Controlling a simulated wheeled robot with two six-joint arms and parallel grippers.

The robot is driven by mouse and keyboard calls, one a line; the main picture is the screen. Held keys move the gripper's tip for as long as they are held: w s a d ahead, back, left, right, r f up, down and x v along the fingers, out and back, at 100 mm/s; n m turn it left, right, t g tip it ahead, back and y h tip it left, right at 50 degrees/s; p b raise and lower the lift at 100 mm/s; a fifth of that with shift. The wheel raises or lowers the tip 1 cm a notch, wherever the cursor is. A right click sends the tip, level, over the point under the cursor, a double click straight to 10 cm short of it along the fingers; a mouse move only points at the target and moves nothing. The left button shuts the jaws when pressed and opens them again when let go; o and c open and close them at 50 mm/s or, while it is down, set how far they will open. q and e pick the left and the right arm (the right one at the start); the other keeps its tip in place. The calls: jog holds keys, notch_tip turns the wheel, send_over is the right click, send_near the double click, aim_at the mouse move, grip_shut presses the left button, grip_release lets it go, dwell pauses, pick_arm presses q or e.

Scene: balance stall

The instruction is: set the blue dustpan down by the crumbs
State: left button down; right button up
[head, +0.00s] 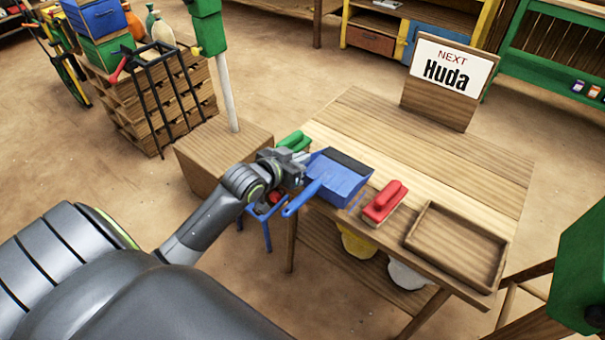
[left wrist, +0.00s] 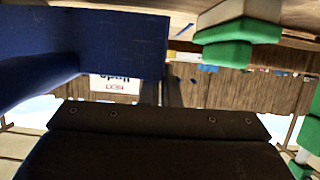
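The blue dustpan (head: 338,179) is at the front left of the wooden table, its handle pointing toward the front edge. It fills the upper left of the left wrist view (left wrist: 120,42). My left gripper (head: 300,164) is at the pan's left side. In the left wrist view its dark fingers (left wrist: 172,88) are close together at the pan's edge and appear shut on it. Whether the pan touches the tabletop is unclear. I cannot clearly make out crumbs; the pan and arm hide part of the table. My right gripper is not in view.
A green brush (head: 295,141) lies behind the gripper. A red brush (head: 385,202) and a wooden tray (head: 457,244) are right of the dustpan. A name sign (head: 448,72) stands at the back. The table's middle and back (head: 430,150) are clear.

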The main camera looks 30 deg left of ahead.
pick_arm(q)
notch_tip(320, 180, down, 4)
jog(key=shift+f+b, duration=0.15)
jog(key=shift+b, duration=0.15)
jog(key=c, duration=2.1)
grip_release()
jog(key=shift+s+f, duration=0.1)
jog(key=o, duration=0.4)
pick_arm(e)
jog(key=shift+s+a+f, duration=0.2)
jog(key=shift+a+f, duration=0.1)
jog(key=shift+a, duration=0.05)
pick_arm(q)
jog(key=shift+s+r, duration=0.1)
jog(key=shift+r, duration=0.1)
jog(key=shift+p+v, duration=0.7)
jog(key=shift+v, duration=5.15)
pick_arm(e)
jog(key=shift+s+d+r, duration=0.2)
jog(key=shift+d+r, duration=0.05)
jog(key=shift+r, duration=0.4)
